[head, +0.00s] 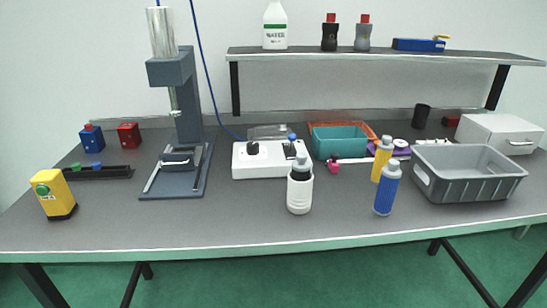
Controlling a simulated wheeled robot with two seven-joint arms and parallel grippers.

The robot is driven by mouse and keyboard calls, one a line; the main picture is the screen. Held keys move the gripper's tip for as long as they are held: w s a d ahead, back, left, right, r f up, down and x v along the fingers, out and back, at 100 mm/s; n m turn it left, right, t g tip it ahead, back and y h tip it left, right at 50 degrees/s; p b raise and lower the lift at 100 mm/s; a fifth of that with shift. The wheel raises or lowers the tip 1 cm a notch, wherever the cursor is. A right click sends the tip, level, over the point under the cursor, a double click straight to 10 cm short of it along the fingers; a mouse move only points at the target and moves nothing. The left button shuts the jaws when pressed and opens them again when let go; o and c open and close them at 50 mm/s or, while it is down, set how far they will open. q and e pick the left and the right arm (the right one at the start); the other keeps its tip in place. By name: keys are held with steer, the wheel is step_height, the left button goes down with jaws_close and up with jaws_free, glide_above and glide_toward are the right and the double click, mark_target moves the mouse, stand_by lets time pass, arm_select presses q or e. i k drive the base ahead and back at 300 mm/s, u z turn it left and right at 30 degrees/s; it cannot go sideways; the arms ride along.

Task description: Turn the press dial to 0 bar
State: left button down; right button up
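The press (186,98) stands at the left-centre of the table, a dark blue-grey column on a flat base with a silver cylinder on top. To its right is a low white box (268,172) with a black round knob (252,147) on its top left. This knob may be the press dial; its scale and pointer are too small to read. A small blue-topped part (292,138) shows at the box's right end, partly behind a white bottle (299,190). Neither of my grippers shows in the head view.
A yellow device with a green button (52,194) stands at the left. Yellow (381,160) and blue (386,190) bottles and a grey crate (428,188) stand at the right. A teal bin (340,142) is behind. A shelf (380,56) spans the back. The front table strip is clear.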

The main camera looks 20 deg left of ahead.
mark_target(253, 147)
steer(key=z, duration=1.95)
steer(key=i, duration=1.25)
steer(key=u, duration=3.5)
